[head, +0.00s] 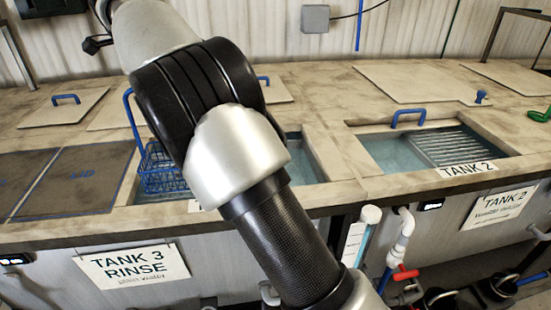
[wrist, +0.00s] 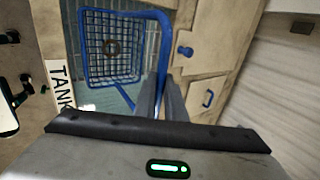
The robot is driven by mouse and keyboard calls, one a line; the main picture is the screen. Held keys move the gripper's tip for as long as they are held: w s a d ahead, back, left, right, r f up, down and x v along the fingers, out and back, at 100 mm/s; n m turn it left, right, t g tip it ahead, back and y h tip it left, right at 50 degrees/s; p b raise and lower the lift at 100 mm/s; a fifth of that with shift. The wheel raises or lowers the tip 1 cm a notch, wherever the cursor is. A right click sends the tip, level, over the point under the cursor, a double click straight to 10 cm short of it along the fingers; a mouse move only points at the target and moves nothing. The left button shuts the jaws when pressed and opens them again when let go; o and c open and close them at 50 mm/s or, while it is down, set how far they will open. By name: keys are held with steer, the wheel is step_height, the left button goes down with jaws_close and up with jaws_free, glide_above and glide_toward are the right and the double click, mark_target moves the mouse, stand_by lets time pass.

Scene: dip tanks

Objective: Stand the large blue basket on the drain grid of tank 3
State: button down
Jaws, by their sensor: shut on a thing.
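The large blue wire basket (head: 160,172) is at the left part of the open tank (head: 312,165) above the TANK 3 RINSE sign (head: 133,275). Its tall blue handle rises at its left; my arm covers its right part. In the wrist view the basket (wrist: 112,52) is seen from above, with a dark ring-shaped thing inside. My gripper (wrist: 162,98) is shut on the basket's blue handle (wrist: 165,45). Water shows around the basket; I cannot tell whether it touches anything below. The tank's drain grid cannot be made out clearly.
Tank 2 (head: 385,150) is open at the right, with a bare drain grid (head: 447,147) at its right side. Dark panels (head: 75,180) lie at the left. Lids with blue handles lie behind the tanks. Pipes with a red valve (head: 405,273) stand in front.

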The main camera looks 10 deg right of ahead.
step_height(320, 180, down, 6)
steer(key=b, duration=0.4)
stand_by(0.3)
steer(key=shift+f+b, duration=0.55)
steer(key=shift+b, duration=0.1)
steer(key=c, duration=1.7)
jaws_free()
steer(key=shift+c, duration=0.2)
steer(key=v, duration=1.7)
steer(key=shift+s+d, duration=0.15)
